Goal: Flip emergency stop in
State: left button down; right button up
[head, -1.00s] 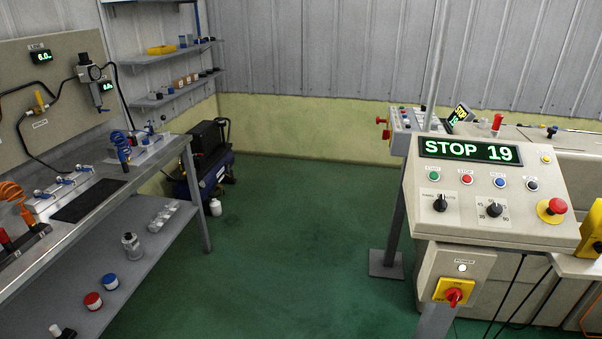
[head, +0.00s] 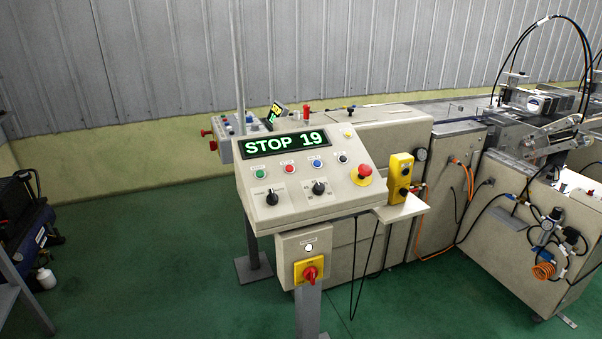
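The emergency stop is a red mushroom button (head: 364,171) on a yellow disc, at the right end of the sloped beige control panel (head: 300,205) in the head view. From this view I cannot tell whether it is pressed in or out. The panel's display (head: 286,141) reads "STOP 19" in green. Small green, red, blue and black buttons and two black knobs sit on the same panel. Neither of my grippers is in view.
Below the panel is a box with a red and yellow rotary switch (head: 309,270). A yellow box (head: 399,176) stands on a small shelf at the panel's right. The wrapper machine (head: 500,225) fills the right side.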

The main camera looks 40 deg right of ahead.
aim_at(364, 171)
jog(key=z, duration=1.5)
